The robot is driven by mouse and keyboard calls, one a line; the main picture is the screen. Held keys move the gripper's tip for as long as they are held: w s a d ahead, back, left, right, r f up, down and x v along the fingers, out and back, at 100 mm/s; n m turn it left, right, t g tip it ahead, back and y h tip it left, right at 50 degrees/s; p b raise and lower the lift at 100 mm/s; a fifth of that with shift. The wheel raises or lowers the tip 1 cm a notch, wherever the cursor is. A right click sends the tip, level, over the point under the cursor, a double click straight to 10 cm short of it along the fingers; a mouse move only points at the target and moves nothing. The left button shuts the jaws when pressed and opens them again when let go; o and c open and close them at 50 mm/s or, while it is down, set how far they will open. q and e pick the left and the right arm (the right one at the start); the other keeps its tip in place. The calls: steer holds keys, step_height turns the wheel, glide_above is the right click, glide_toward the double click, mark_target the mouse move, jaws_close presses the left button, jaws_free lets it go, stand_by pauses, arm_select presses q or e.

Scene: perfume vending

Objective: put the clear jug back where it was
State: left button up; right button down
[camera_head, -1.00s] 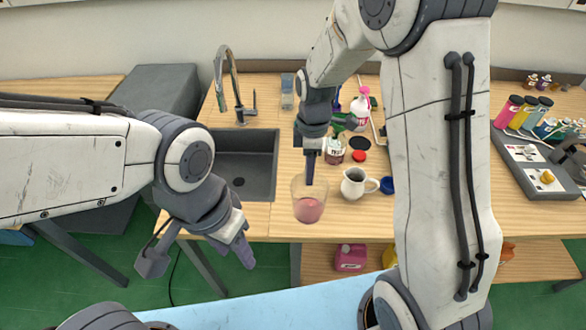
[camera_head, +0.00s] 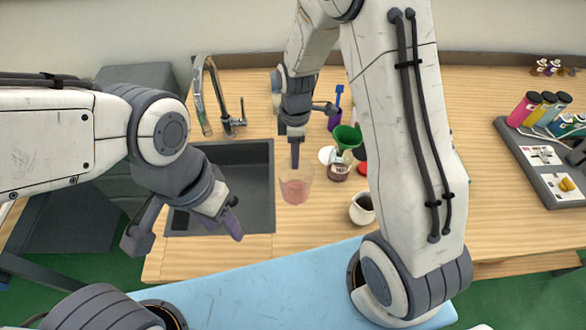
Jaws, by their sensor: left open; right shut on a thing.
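The clear jug (camera_head: 297,190), see-through with pink liquid in its lower part, is just right of the sink, over the front of the wooden counter. My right gripper (camera_head: 295,160) points down at the jug's rim and is shut on the jug; the fingertips are partly hidden by the gripper itself. I cannot tell whether the jug's base touches the counter. My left gripper (camera_head: 188,231) is open and empty, over the sink's front edge, left of the jug.
The grey sink (camera_head: 255,165) with its faucet (camera_head: 205,95) lies to the left. A white pitcher (camera_head: 361,213) stands right of the jug, partly behind my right arm. A green funnel (camera_head: 347,137) sits on a jar (camera_head: 339,172) behind. Colourful bottles (camera_head: 524,108) stand far right.

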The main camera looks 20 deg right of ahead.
mark_target(295, 179)
step_height(295, 179, down, 5)
steer(key=shift+f+p, duration=0.2)
steer(key=shift+p, duration=0.3)
steer(key=shift+f, duration=0.2)
steer(key=shift+c, duration=1.8)
jaws_free()
